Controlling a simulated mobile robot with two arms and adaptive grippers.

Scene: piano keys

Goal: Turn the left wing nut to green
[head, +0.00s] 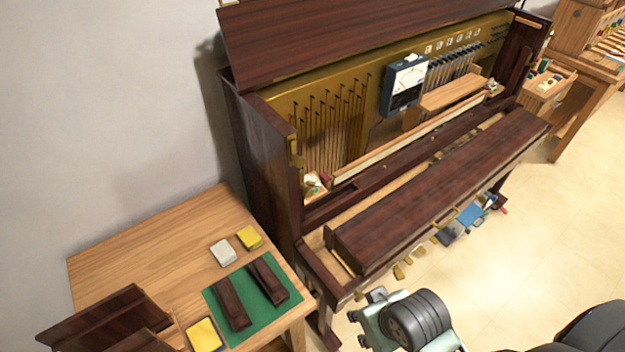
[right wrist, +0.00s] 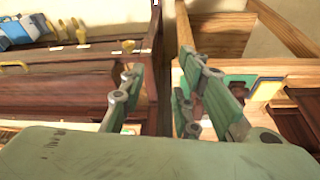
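A small brass piece on a pale card (head: 314,186) sits inside the upright piano (head: 265,140) at the left end of the keybed; it may be the left wing nut, but it is too small to be sure. Its colour marks cannot be read clearly. My right gripper (head: 367,305) is in front of the piano's lower left corner, well below and apart from that piece. In the right wrist view its two fingers (right wrist: 163,95) are spread with nothing between them. My left gripper is not in view.
A wooden table (head: 150,250) stands left of the piano, with a green mat (head: 258,313), dark wood blocks, and yellow and white pads. A meter (head: 404,82) hangs inside the piano. The dark fallboard (head: 440,190) juts forward. Floor at right is mostly clear.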

